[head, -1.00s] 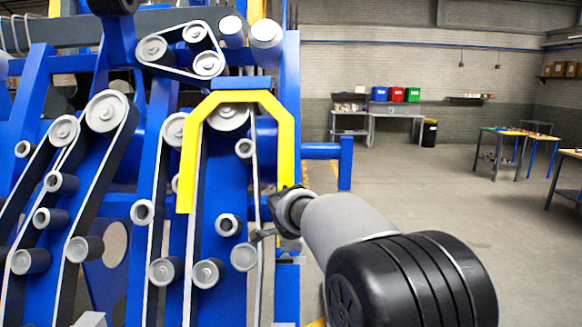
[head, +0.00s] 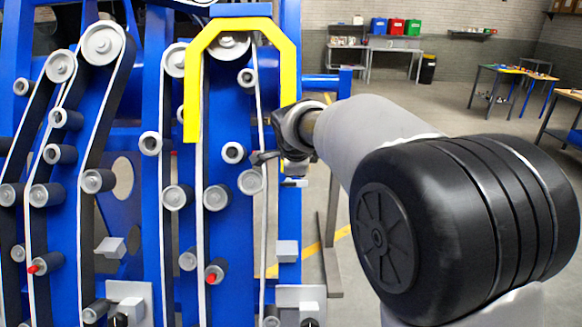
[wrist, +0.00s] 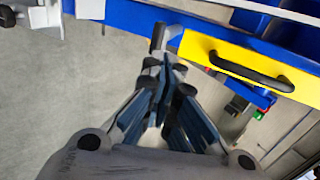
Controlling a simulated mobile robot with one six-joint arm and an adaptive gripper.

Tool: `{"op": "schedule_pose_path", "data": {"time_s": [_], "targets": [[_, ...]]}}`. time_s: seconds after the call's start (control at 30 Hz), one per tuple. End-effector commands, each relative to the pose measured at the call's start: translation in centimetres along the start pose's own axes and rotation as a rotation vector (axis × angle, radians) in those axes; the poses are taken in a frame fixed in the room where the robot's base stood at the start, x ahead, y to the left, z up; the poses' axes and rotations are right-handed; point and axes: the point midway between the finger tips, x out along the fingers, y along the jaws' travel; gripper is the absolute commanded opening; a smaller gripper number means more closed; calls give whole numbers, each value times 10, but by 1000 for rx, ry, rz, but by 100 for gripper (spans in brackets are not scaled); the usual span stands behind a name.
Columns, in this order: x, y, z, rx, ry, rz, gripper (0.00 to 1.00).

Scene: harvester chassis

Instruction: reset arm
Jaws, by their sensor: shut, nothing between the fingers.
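My gripper (head: 264,158) is at the end of my arm, in front of the right side of the blue harvester chassis (head: 291,230). Its dark fingers are small and partly hidden by the wrist in the head view. In the wrist view my gripper (wrist: 166,72) has its fingers together, with nothing held between them. The yellow guard (head: 191,95) arches over a belt run just left of and above my gripper. In the wrist view the yellow guard (wrist: 210,50) carries a black handle (wrist: 250,72), to the right of the fingertips. Whether the fingers touch the chassis cannot be told.
Belts and grey rollers (head: 175,197) cover the chassis front. Two rollers have red tips (head: 212,277). Open grey floor lies right of the chassis. A workbench with coloured bins (head: 396,27) and a table (head: 510,73) stand far behind.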

Motion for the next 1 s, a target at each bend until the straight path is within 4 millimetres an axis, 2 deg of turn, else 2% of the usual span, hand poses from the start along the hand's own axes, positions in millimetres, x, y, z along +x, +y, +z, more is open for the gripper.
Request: {"op": "schedule_pose_path", "data": {"time_s": [0.03, 0.2, 0.37, 0.47, 0.57, 0.67, 0.77, 0.9, 1.0], "targets": [[-11, 5, -1, 0, 1, 3, 0], [-38, 14, 0, 0, 2, 2, 0], [-50, 20, -2, -4, 3, 4, 0], [-63, 27, -10, -54, 7, 12, 0], [-89, 46, -29, -183, 15, 37, 0], [-124, 80, -55, -382, 15, 78, 0], [-158, 124, -78, -607, -2, 126, 0], [-198, 193, -101, -923, -53, 182, 0], [-219, 243, -111, -1140, -103, 209, 0]]}}
